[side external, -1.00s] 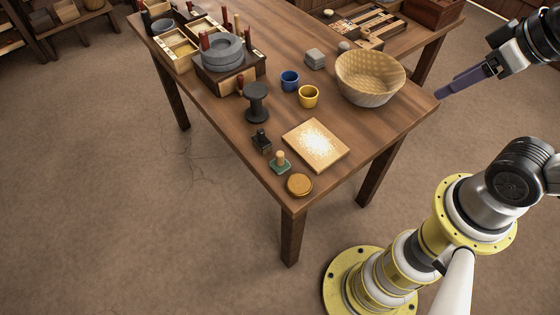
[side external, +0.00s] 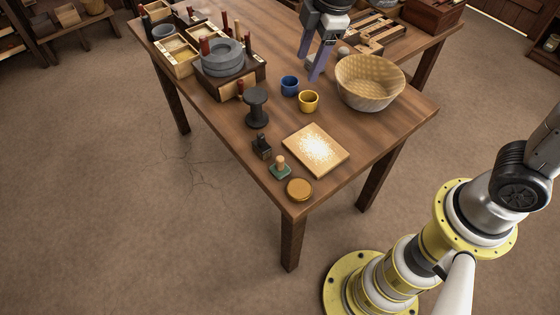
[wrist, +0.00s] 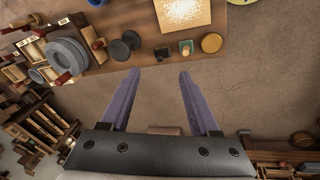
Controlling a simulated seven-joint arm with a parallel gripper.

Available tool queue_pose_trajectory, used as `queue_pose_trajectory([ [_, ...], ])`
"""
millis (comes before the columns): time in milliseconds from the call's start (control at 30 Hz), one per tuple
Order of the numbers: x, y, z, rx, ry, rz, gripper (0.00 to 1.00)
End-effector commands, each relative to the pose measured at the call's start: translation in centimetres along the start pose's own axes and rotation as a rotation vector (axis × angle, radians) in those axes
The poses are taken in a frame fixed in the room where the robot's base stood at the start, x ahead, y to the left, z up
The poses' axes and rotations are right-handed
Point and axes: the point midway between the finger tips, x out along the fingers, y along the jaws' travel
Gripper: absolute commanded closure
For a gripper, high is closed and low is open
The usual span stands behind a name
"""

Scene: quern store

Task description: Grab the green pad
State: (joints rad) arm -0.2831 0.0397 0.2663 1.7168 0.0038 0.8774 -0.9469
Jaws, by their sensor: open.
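The green pad (side external: 280,173) is a small flat green block with a pale wooden knob on top. It sits upright near the front corner of the table, beside a round gold lid (side external: 299,187). In the wrist view the green pad (wrist: 186,48) is at the top, right of centre and beyond the fingertips. My gripper (side external: 310,66) is open and empty, with its purple fingers pointing down over the back of the table, well apart from the pad. In the wrist view the fingertips (wrist: 159,73) are spread with bare floor between them.
A small black object (side external: 262,146) stands just behind the pad, and a floury board (side external: 316,149) lies to its right. A black spool (side external: 257,107), blue cup (side external: 289,84), yellow cup (side external: 308,101) and woven basket (side external: 369,82) stand farther back. A stone quern (side external: 222,60) is at left.

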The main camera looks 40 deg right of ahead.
Motion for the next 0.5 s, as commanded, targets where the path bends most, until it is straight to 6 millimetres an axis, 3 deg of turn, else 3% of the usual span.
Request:
queue_pose_trajectory([
  [33,2.6,-0.2,-1.4,-0.048,-0.021,-0.041,0.38],
  [200,9.2,-1.9,-4.4,-0.133,-0.078,-0.140,0.38],
  [300,11.7,-3.4,-4.9,-0.161,-0.108,-0.185,0.38],
  [500,13.9,-5.0,-5.1,-0.187,-0.129,-0.216,0.38],
])
